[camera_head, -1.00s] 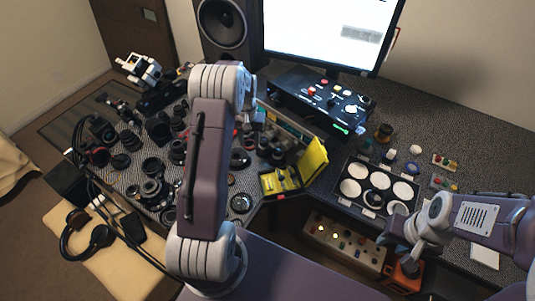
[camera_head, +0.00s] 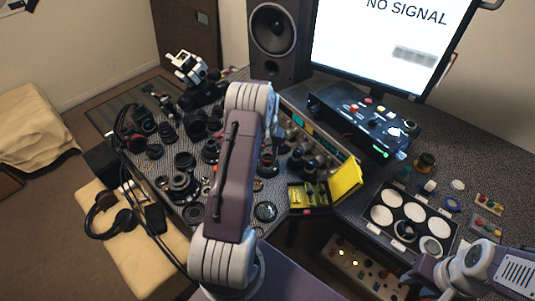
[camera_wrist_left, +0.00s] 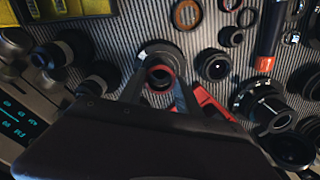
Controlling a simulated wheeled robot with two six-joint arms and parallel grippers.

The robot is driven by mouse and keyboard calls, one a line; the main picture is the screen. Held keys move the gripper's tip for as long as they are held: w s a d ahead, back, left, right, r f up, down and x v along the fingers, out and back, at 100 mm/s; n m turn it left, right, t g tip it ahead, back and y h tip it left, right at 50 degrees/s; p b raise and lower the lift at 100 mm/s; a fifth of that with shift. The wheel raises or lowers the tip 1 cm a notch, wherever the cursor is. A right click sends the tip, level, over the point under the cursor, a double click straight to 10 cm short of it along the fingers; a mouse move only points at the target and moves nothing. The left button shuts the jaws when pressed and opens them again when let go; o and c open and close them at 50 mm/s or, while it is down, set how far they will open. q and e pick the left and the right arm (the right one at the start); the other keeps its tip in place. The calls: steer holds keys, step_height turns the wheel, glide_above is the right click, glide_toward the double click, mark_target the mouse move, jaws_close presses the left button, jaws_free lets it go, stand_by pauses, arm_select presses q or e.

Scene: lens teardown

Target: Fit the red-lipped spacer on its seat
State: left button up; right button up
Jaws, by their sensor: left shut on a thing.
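In the left wrist view, the red-lipped spacer (camera_wrist_left: 160,74) shows as a small ring with a red rim. My left gripper (camera_wrist_left: 160,92) is shut on it, with a finger at each side. A pale grey round part (camera_wrist_left: 158,50) shows right behind the spacer; I cannot tell whether they touch. The seat cannot be told apart with certainty. In the head view, my left arm hides its own gripper and the spacer. My right gripper (camera_head: 430,270) is low at the right, below the tray of white discs; its fingertips are unclear.
Dark lens parts crowd the mat around the left gripper. An open yellow case (camera_head: 312,197), a disc tray (camera_head: 372,229) and a control box (camera_head: 362,120) stand right of my left arm.

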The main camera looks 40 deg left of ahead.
arm_select(q)
step_height(320, 180, down, 2)
steer(key=shift+b, duration=0.35)
steer(key=shift+p, duration=0.45)
stand_by(0.7)
steer(key=shift+f, duration=0.2)
stand_by(0.5)
stand_by(0.6)
steer(key=o, duration=1.7)
